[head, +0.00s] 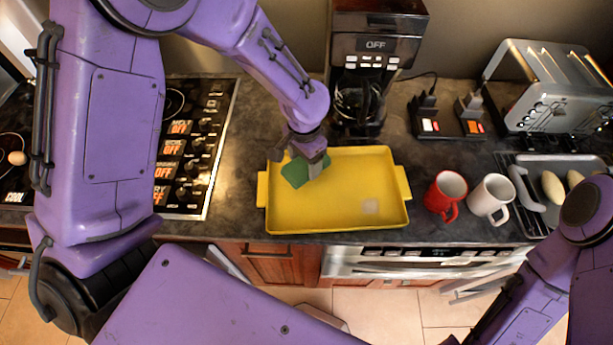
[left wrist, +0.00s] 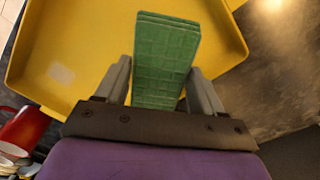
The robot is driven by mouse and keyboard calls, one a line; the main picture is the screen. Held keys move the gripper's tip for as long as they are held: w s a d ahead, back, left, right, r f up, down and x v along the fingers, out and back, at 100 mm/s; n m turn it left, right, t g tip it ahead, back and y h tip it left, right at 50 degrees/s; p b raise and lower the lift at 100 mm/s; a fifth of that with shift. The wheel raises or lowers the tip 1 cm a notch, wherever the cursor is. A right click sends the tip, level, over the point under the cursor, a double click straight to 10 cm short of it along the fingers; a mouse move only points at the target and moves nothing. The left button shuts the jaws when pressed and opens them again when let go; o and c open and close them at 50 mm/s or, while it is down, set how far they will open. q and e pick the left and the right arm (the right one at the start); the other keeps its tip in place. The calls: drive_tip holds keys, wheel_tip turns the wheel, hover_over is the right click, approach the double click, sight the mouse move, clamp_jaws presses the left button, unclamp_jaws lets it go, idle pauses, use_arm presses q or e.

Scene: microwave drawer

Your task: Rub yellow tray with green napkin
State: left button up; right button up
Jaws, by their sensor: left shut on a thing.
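The yellow tray (head: 345,200) lies on the dark counter in the head view, with a pale smudge (head: 370,206) on its floor at the right front. The tray also fills much of the left wrist view (left wrist: 80,50). My left gripper (head: 308,158) is over the tray's back left part, shut on the green napkin (head: 295,172). In the left wrist view the folded napkin (left wrist: 165,60) sticks out between the fingers (left wrist: 160,88). I cannot tell whether the napkin touches the tray floor. My right arm shows at the lower right, but its gripper is out of view.
A red mug (head: 446,192) and a white mug (head: 490,197) stand right of the tray. A coffee maker (head: 375,70) is behind it, and a stove panel (head: 190,150) is to the left. A toaster (head: 550,90) and a grey pan (head: 535,180) are at the right.

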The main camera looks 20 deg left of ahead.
use_arm(q)
drive_tip(key=shift+r, duration=1.85)
